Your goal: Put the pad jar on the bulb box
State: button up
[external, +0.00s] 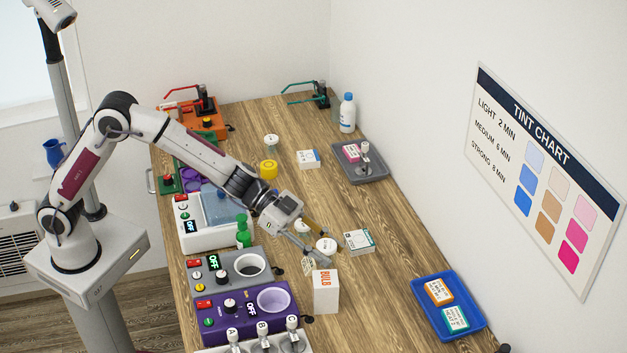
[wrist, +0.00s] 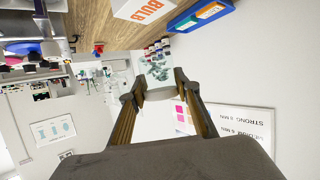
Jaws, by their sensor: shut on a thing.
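The pad jar (external: 326,244) shows a round white lid in the external view. In the wrist view the clear jar (wrist: 157,71) has grey-green pieces inside and sits between my two fingers. My gripper (external: 327,248) is shut on it, and the wrist view also shows my gripper (wrist: 160,88) with a finger on each side. The bulb box (external: 325,292) is a white upright box with orange BULB lettering, just nearer the camera than the jar and apart from it. It also shows at the top of the wrist view (wrist: 143,9).
A small white-green box (external: 359,241) lies right of my gripper. A blue tray (external: 447,329) holds two packets at the front right. A purple device (external: 248,312) and a grey device (external: 213,273) stand left of the bulb box. Bare table lies between box and tray.

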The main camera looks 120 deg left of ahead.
jog(key=shift+f, duration=0.95)
jog(key=shift+f, duration=1.85)
jog(key=shift+f, duration=0.1)
jog(key=o, duration=1.1)
jog(key=shift+s+r, duration=0.3)
jog(key=shift+s, duration=0.05)
jog(key=d+v, duration=0.1)
jog(key=v, duration=1)
jog(key=shift+s+a, duration=0.15)
jog(key=shift+a, duration=0.35)
